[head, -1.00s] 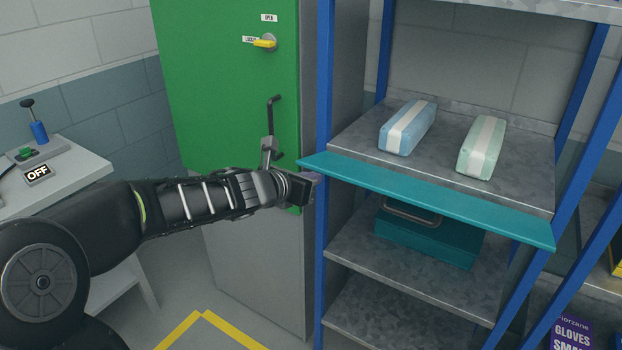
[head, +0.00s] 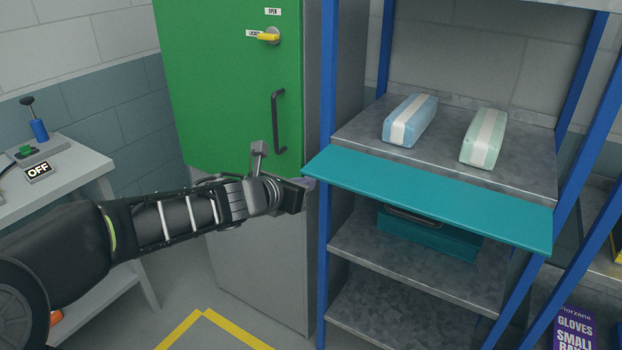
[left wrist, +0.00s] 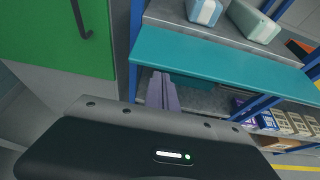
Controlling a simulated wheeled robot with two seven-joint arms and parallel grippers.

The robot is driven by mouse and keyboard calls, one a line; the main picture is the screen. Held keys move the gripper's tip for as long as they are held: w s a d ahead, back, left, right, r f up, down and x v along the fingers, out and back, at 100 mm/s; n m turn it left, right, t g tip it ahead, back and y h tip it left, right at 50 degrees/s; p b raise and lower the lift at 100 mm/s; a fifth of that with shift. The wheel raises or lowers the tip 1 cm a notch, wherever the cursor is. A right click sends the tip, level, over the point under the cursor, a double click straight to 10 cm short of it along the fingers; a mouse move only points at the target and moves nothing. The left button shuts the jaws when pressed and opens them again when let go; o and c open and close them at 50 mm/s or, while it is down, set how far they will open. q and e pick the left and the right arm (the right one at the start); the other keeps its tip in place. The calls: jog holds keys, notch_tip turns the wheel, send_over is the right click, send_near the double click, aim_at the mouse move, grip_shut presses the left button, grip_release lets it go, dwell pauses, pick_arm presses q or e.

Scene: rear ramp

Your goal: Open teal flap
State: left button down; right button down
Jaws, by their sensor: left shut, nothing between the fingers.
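The teal flap (head: 430,205) is a long flat panel along the front edge of a metal shelf in the blue-framed rack. It sticks outward, with its front edge lower than its back edge, and the compartment under it shows. It also crosses the left wrist view (left wrist: 220,62). My left gripper (head: 309,184) is at the flap's left end, just below its front edge. In the left wrist view its fingers (left wrist: 162,88) are together, with nothing between them, right below the flap. I cannot tell whether they touch it. My right gripper is not in view.
A teal case (head: 430,235) sits under the flap. Blue (head: 410,121) and pale green (head: 484,138) packs lie on the shelf above. A green cabinet door (head: 215,90) with a black handle (head: 277,120) and a blue rack post (head: 325,240) stand close to my left gripper.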

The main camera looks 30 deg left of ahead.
pick_arm(q)
jog(key=p+v, duration=0.1)
jog(key=v, duration=0.1)
jog(key=r+p+v, duration=0.1)
jog(key=v, duration=0.1)
jog(key=shift+s, duration=0.1)
dwell(0.5)
